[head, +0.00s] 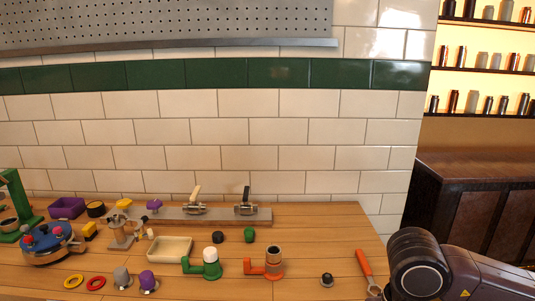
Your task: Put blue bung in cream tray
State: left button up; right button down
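The cream tray (170,250) sits on the wooden bench, left of the middle, and looks empty. I cannot clearly pick out a blue bung. A dark blue round fixture (52,250) at the far left carries several small coloured pieces, too small to tell apart. A black stopper-like piece (217,237) and a green one (249,235) stand right of the tray. Part of my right arm shows at the lower right, but its gripper is not in view. My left gripper is not in view.
A green-handled fitting (211,264) and an orange-handled one (273,262) stand right of the tray. Yellow (74,281) and red (96,283) rings lie at the front. A purple bin (67,207) is at the back left. The bench's right part is mostly clear.

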aim_at(172, 252)
jog(key=i+u, duration=0.15)
jog(key=u, duration=1.9)
jog(key=i+l, duration=0.1)
jog(key=l, duration=0.3)
jog(key=i+l+u, duration=0.1)
jog(key=l, duration=0.25)
jog(key=i+l, duration=0.1)
jog(key=l, duration=0.3)
jog(key=i+l+u, duration=0.1)
jog(key=l, duration=0.3)
